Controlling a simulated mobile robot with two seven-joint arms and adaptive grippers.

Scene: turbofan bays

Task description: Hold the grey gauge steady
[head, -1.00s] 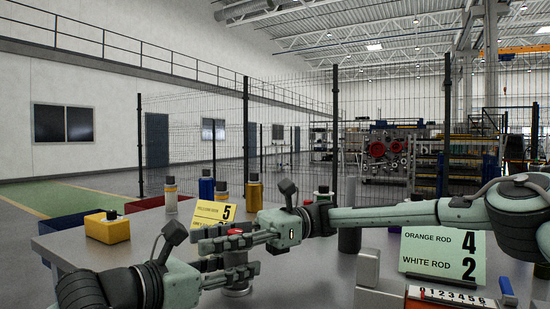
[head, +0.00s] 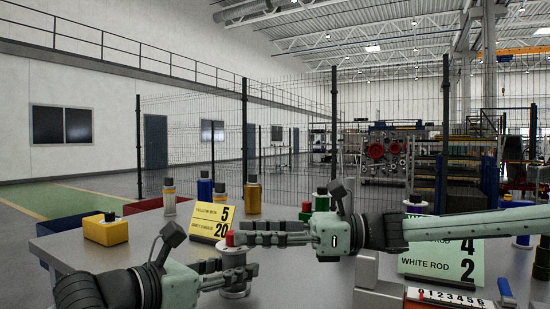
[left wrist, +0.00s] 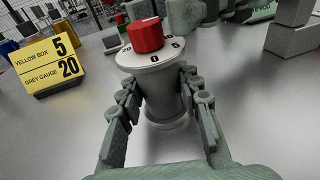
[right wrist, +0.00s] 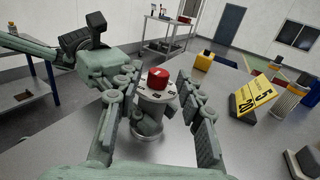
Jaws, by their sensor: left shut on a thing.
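The grey gauge (head: 235,289) stands upright on the grey table, with a pale numbered dial and a red knob (head: 229,238) on top. My left gripper (head: 240,276) is shut on the gauge's body below the dial, one finger on each side in the left wrist view (left wrist: 160,95). My right gripper (head: 246,240) comes in from the right at knob height. In the right wrist view its fingers (right wrist: 159,84) stand apart, either side of the red knob (right wrist: 158,78), with gaps showing. In the head view its fingers partly hide the dial.
A yellow sign (head: 212,221) reading "GREY GAUGE 20" stands just behind the gauge. A yellow box (head: 106,230) is at the table's left. Bottles stand along the back. A green sign (head: 440,263) and a numbered scale (head: 452,295) are at the right.

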